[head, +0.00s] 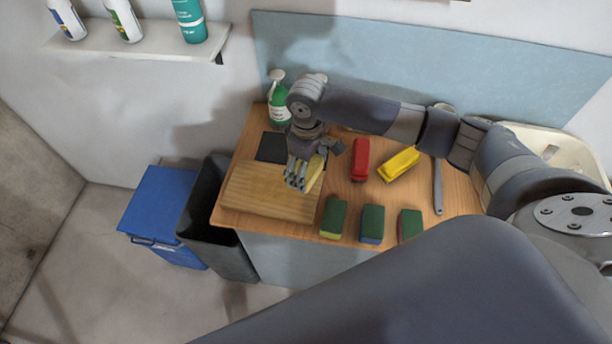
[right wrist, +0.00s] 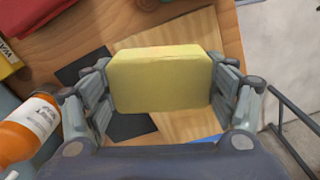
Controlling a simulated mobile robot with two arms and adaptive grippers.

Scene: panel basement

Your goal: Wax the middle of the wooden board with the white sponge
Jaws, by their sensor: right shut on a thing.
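My right gripper (head: 302,174) is shut on a pale yellow block (head: 316,174) that looks like a sponge. The right wrist view shows this pale yellow sponge (right wrist: 161,80) squeezed between both fingers of the right gripper (right wrist: 165,85). No plainly white sponge shows. The light wooden board (head: 258,196) lies flat on the left part of the counter. The gripper and sponge are over the board's right side in the head view. Whether the sponge touches the board cannot be told. My left gripper is not in view.
On the counter (head: 455,190) are several green-topped sponges (head: 372,223), a red object (head: 360,160), a yellow object (head: 399,163), a grey-handled tool (head: 437,187), a dark square (head: 272,147) and a green bottle (head: 279,105). A black bin (head: 210,215) and blue box (head: 160,210) stand left.

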